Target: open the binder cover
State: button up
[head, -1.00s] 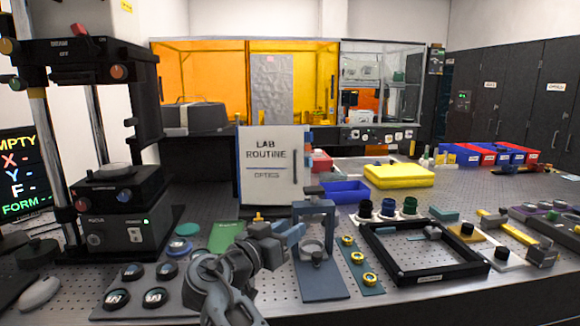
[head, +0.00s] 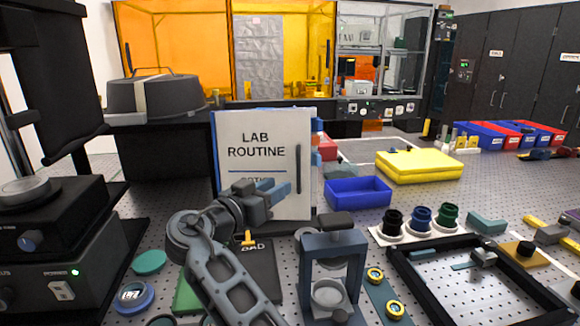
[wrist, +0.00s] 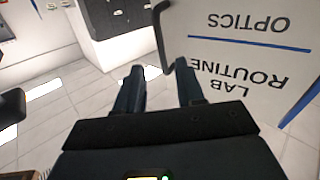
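The binder (head: 262,130) stands upright on the table, its white cover reading LAB ROUTINE facing me and shut. A dark vertical handle (head: 298,168) is on the cover's right side. My gripper (head: 277,187) is in front of the cover's lower part, left of the handle in the head view, and hides some lettering. In the wrist view the cover (wrist: 245,60) appears upside down at right. The handle (wrist: 161,40) shows beyond the fingertips. My gripper (wrist: 158,75) is open, with nothing between its fingers.
A blue bin (head: 358,192) and a yellow case (head: 420,166) lie right of the binder. A dark clamp stand (head: 334,260) stands in front, near my arm. A black frame (head: 480,275) lies at right. A black instrument (head: 60,240) stands at left.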

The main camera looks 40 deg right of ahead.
aim_at(294, 175)
jog(key=shift+w+d+p, duration=0.25)
jog(key=shift+d+p, duration=0.2)
jog(key=shift+d, duration=0.85)
jog(key=shift+w+d+p, duration=0.25)
jog(key=shift+d+p, duration=0.2)
jog(key=shift+d, duration=0.9)
jog(key=shift+w+d+p, duration=0.25)
jog(key=shift+d+p, duration=0.2)
jog(key=shift+d, duration=0.85)
jog(key=shift+c, duration=0.3)
grip_shut()
